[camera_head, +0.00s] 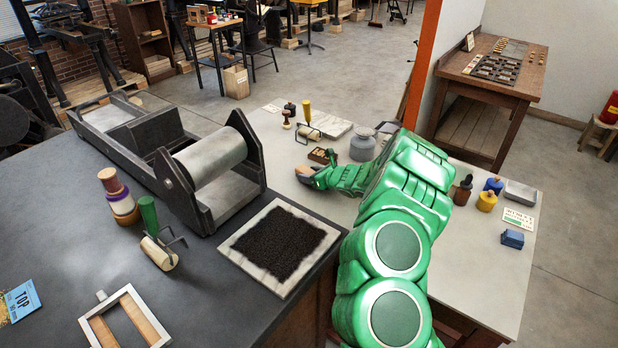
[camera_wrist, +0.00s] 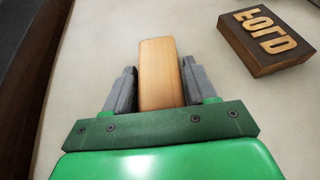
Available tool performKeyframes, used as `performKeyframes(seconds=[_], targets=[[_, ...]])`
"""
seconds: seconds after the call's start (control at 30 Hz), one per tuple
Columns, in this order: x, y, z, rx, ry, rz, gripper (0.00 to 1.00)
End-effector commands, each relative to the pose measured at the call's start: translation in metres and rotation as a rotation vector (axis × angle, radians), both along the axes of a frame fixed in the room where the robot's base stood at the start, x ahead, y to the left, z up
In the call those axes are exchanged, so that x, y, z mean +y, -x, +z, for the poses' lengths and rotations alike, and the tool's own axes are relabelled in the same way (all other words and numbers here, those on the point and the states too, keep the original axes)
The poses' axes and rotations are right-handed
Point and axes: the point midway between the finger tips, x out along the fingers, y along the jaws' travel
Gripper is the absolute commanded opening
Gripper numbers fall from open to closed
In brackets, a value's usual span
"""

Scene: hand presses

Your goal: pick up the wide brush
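A tan wooden piece (camera_wrist: 160,72), likely the wide brush's handle, stands between my gripper's fingers in the wrist view. My gripper (camera_wrist: 159,88) has a grey finger on each side of it, with no clear gap, and appears shut on it. The wood reaches past the fingertips. In the head view, my gripper (camera_head: 308,175) is low over the light table, left of my green arm, with a small tan end showing at it. The brush's bristles are not visible, and whether it touches the table cannot be told.
A type block (camera_wrist: 266,38) lies right of my gripper; it also shows in the head view (camera_head: 322,155). A grey jar (camera_head: 362,145) and a roller (camera_head: 308,130) stand behind. A dark textured slab (camera_head: 258,278) and a press (camera_head: 215,165) are to the left.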

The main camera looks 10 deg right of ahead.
Motion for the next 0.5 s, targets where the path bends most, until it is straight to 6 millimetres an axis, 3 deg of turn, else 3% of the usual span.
performKeyframes(seconds=[0.03,0.23,0.5], targets=[[0.0,0.0,0.0,0.0,0.0,0.0,0.47],[0.0001,0.0001,0.0,0.0,0.0,0.0,0.18],[0.0,0.0001,0.0011,0.0,0.0,0.0,0.18]])
